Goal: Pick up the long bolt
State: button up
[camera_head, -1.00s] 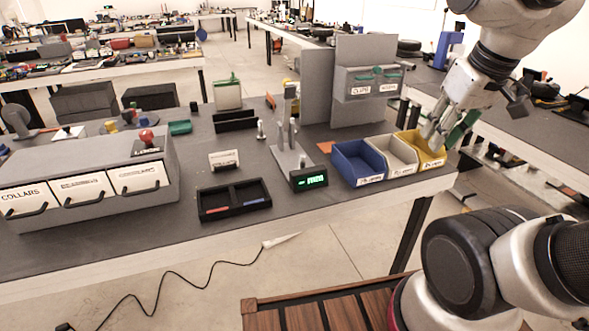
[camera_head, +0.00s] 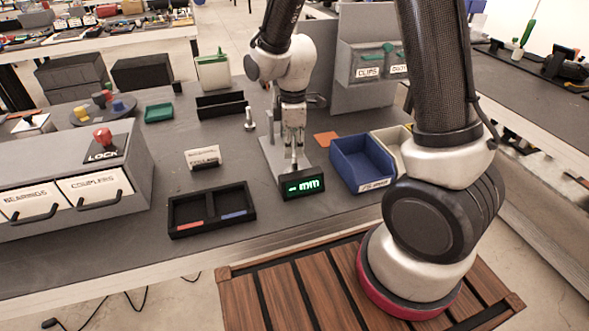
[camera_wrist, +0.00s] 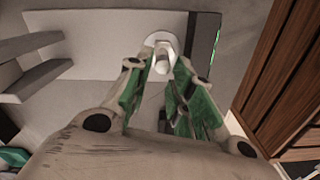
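A pale metal bolt (camera_wrist: 163,55) with a round end stands on the light plate of the measuring stand in the wrist view. My gripper (camera_wrist: 158,66) is open, with its two green-padded fingers on either side of the bolt. Whether a pad touches it is unclear. In the head view my gripper (camera_head: 294,148) points down over the stand plate (camera_head: 272,158), behind the green display (camera_head: 303,187), and mostly hides this bolt. Another, shorter-looking metal bolt (camera_head: 249,119) stands upright on the table, left of the stand.
A black two-compartment tray (camera_head: 212,210) lies left of the display. A blue bin (camera_head: 361,163) and a cream bin (camera_head: 388,141) stand to the right. My arm covers the far right bins.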

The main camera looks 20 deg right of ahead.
aim_at(295, 161)
notch_tip(295, 161, down, 5)
jog(key=shift+s+d+f, duration=0.1)
jog(key=shift+s+f, duration=0.05)
jog(key=shift+f, duration=0.05)
grip_shut()
jog(key=shift+r, duration=0.15)
